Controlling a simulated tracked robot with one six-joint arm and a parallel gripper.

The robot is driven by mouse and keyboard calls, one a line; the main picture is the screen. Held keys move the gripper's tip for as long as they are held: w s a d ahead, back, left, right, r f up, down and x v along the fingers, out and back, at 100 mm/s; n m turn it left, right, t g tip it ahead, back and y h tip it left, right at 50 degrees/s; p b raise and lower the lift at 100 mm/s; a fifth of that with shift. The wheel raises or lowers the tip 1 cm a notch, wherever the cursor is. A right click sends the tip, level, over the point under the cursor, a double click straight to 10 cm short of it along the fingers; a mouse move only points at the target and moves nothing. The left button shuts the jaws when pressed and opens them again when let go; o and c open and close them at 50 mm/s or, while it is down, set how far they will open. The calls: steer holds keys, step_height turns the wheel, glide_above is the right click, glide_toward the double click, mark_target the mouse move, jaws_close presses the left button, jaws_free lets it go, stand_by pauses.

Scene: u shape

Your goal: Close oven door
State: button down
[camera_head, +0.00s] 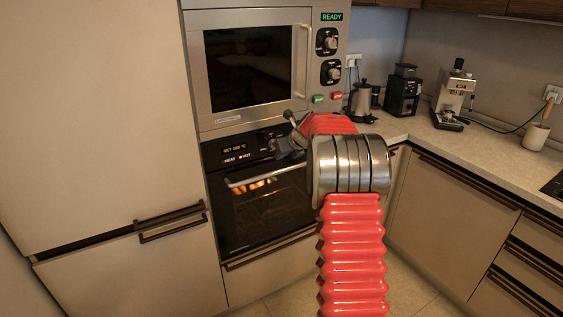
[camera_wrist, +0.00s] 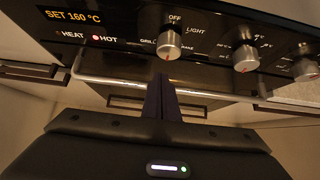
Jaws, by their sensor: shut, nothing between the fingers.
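The black oven (camera_head: 262,205) is built in below the microwave, with a lit inside showing through its glass. Its door handle (camera_head: 245,185) is a pale metal bar, which also crosses the wrist view (camera_wrist: 110,83). The door looks flush or nearly so; I cannot tell whether a small gap is left. My gripper (camera_head: 284,147) is in front of the right part of the control panel, above the handle's right half. In the wrist view my gripper (camera_wrist: 160,82) has its dark fingers together and empty, overlapping the bar; contact cannot be told.
The control panel (camera_wrist: 200,40) with its knobs is close above the fingers. The microwave (camera_head: 250,65) is above the oven. Tall cabinets (camera_head: 100,120) stand at left. The counter (camera_head: 480,150) at right holds a kettle, a grinder and a coffee machine. Floor (camera_head: 290,297) shows below the oven.

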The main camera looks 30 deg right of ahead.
step_height(320, 180, up, 6)
steer(key=w, duration=0.2)
steer(key=shift+w+r, duration=0.15)
stand_by(0.4)
steer(key=s+a+r+n+g+y, duration=0.1)
steer(key=s+a+r+n, duration=0.3)
steer(key=s+a+n, duration=0.7)
steer(key=s+a+r+n+g, duration=0.1)
steer(key=s+a+r+n, duration=0.3)
steer(key=s+a+n, duration=0.7)
steer(key=s+a+f+n, duration=0.3)
steer(key=s+a+n, duration=0.1)
steer(key=s, duration=0.4)
steer(key=s+a+f+n+g, duration=0.1)
steer(key=s+a+f+n, duration=0.2)
steer(key=s, duration=0.6)
steer(key=s+a+f+n, duration=0.3)
steer(key=s+a+n, duration=0.3)
steer(key=s, duration=0.3)
steer(key=shift+s+a+f+n+g+h, duration=0.2)
steer(key=shift+a+n+g+h, duration=0.1)
steer(key=shift+n, duration=0.5)
steer(key=shift+w+d, duration=0.1)
steer(key=shift+d, duration=0.05)
